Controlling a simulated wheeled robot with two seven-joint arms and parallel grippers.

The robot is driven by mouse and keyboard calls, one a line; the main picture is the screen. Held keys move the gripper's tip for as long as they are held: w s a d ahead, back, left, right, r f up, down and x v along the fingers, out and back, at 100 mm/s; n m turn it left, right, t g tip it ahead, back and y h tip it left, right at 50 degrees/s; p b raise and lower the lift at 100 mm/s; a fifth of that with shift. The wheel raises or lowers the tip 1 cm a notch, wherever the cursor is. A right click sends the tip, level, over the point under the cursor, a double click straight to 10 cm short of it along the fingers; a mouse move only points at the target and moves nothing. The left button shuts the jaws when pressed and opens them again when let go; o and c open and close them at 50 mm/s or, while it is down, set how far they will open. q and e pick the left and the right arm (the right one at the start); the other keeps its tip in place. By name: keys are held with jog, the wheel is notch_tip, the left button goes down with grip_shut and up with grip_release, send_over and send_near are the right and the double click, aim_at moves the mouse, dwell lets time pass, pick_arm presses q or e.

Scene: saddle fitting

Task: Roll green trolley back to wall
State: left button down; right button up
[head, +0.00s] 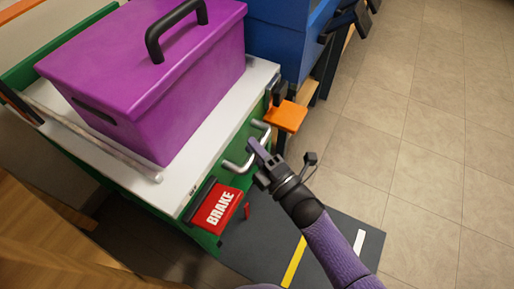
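The green trolley (150,222) stands at the left with a white top (192,182). A silver U-shaped handle (236,168) sticks out of its green front. My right gripper (257,152) is at the middle of this handle and covers part of it. I cannot tell whether its fingers are closed around the bar or only beside it. A red flap marked BRAKE (217,209) sits at the trolley's near front corner, left of the gripper. My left gripper is not in view.
A purple lidded box (170,85) with a black handle rests on the trolley. An orange pad (287,116) is by the trolley's far front corner, close to a blue unit (290,40). A dark mat (340,235) with yellow and white stripes lies below. Tiled floor (440,140) at right is clear.

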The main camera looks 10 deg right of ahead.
jog(key=o, duration=0.4)
jog(key=shift+w+a, duration=0.1)
jog(key=shift+a, duration=0.1)
jog(key=shift+o, duration=0.2)
jog(key=shift+d, duration=0.1)
jog(key=p+v, duration=0.2)
jog(key=v, duration=0.8)
jog(key=shift+p, duration=0.35)
